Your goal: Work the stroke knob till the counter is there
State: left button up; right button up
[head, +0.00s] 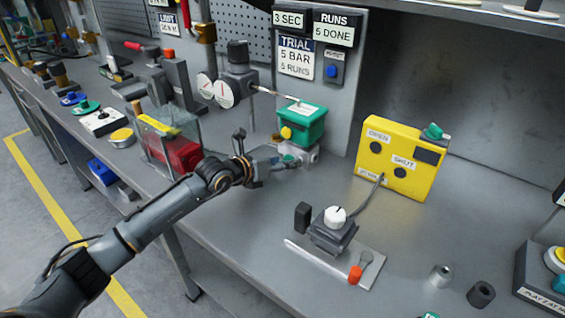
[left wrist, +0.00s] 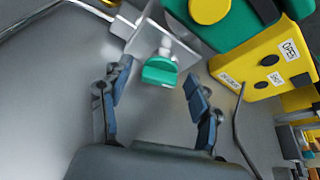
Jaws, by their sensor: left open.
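A green actuator (head: 303,122) with a yellow cap sits on a metal valve body (head: 298,155) on the bench; its green housing also shows in the left wrist view (left wrist: 225,22). A small teal knob (left wrist: 160,72) projects from the valve body. My left gripper (head: 274,164) is beside the valve body. In the left wrist view the open fingers (left wrist: 155,88) stand either side of the knob, with gaps on both sides. No knob label reading "stroke" is legible. The counter sign (head: 333,28) reads "RUNS 5 DONE"; the trial card (head: 296,57) reads "5 BAR 5 RUNS". My right gripper is not in view.
A yellow box (head: 400,160) marked OPEN and SHUT has a teal knob on top and a cable. A white-knobbed device (head: 334,230) stands on a plate in front. A clear box with red contents (head: 180,152) is left of my gripper. Bare bench lies between.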

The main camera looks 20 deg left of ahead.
pick_arm(q)
jog(key=c, duration=1.2)
jog(key=shift+o, duration=0.2)
jog(key=shift+d+m, duration=0.15)
jog(key=shift+m, duration=0.25)
jog(key=shift+m+y, duration=0.3)
jog(key=shift+y, duration=0.1)
jog(key=shift+f+m+y+b, duration=0.1)
jog(key=shift+m+y+b, duration=0.3)
jog(key=shift+m+b, duration=0.25)
jog(key=shift+s+t, duration=0.1)
jog(key=shift+t, duration=0.2)
jog(key=o, duration=1.2)
jog(key=shift+c, duration=0.2)
